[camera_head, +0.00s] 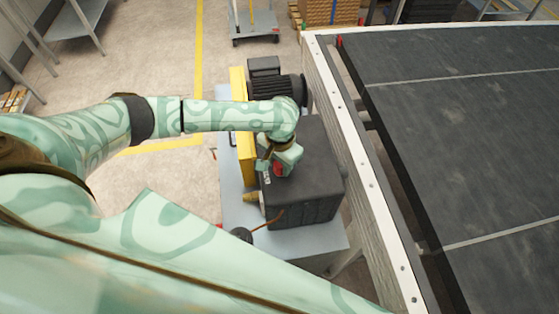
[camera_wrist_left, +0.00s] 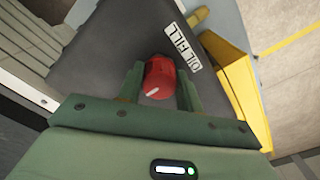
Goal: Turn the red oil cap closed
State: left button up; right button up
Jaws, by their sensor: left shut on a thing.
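The red oil cap (camera_wrist_left: 159,78) sits on top of a dark grey tank, next to a white label reading "OIL FILL" (camera_wrist_left: 182,47). The cap has a pale mark on its face. My left gripper (camera_wrist_left: 160,85) is shut on the cap, one finger on each side of it. In the head view the left gripper (camera_head: 279,163) reaches down onto the tank (camera_head: 310,180), and a bit of the red cap (camera_head: 279,170) shows beside the fingers. My right gripper is not in view.
The tank stands on a grey stand (camera_head: 232,205) with a yellow guard (camera_head: 243,125) and a dark motor (camera_head: 275,88) behind it. Open floor is at left.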

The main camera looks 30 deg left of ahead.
pick_arm(q)
jog(key=m+p, duration=0.1)
jog(key=p, duration=0.2)
jog(key=m+p, duration=0.2)
jog(key=p, duration=0.2)
jog(key=shift+r, duration=0.35)
jog(key=shift+w+f+m+p, duration=0.15)
jog(key=shift+m+p, duration=0.35)
jog(key=shift+m, duration=0.6)
jog(key=shift+f+m+p, duration=0.1)
jog(key=shift+m+p, duration=0.2)
jog(key=shift+m, duration=0.6)
jog(key=m+p, duration=0.1)
jog(key=m, duration=1.6)
jog(key=shift+w+f+b, duration=0.1)
jog(key=shift+w+b, duration=0.05)
jog(key=shift+b, duration=0.25)
jog(key=m+b, duration=0.1)
jog(key=m, duration=0.5)
jog(key=shift+m, duration=0.3)
jog(key=m+b, duration=0.1)
jog(key=m, duration=0.4)
jog(key=shift+b, duration=0.35)
jog(key=shift+m, duration=0.3)
